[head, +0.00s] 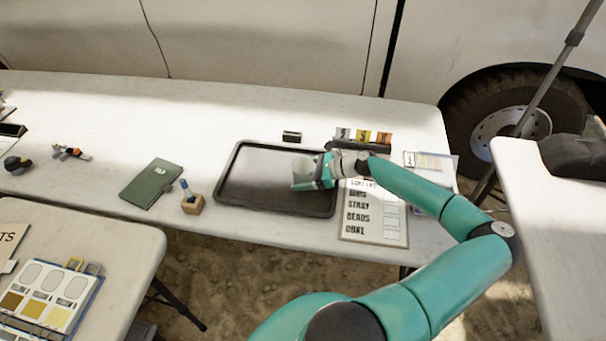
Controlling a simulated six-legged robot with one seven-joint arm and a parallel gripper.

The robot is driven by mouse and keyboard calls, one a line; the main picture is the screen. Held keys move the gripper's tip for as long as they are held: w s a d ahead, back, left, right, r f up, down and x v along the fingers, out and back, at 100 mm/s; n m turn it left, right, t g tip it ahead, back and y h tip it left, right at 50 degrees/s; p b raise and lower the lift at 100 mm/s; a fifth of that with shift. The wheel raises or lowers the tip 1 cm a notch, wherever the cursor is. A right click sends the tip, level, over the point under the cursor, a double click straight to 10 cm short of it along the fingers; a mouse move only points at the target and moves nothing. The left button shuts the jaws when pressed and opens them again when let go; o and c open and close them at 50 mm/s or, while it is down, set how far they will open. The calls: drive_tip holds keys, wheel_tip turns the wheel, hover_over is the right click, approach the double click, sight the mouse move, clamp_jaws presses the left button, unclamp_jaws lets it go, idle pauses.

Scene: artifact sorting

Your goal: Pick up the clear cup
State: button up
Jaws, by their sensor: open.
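The clear cup (303,166) stands on the right part of a dark tray (238,193) on the white table. It looks pale and see-through, and its right side is partly hidden by my gripper. My gripper (308,179) is teal and open, low over the tray, with its fingers at the cup's front and right side. I cannot tell whether the fingers touch the cup or are around it. My teal arm reaches in from the lower right.
A sorting sheet (375,222) lies right of the tray. Behind the tray are a small dark block (292,136) and several coloured cards (363,136). The tray's left half is clear.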

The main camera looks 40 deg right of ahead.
drive_tip(key=shift+c, duration=0.2)
drive_tip(key=c, duration=1)
drive_tip(key=shift+o, duration=0.2)
drive_tip(key=shift+r, duration=0.85)
drive_tip(key=s+a+r, duration=0.9)
drive_tip(key=s+r, duration=0.2)
drive_tip(key=shift+r, duration=0.15)
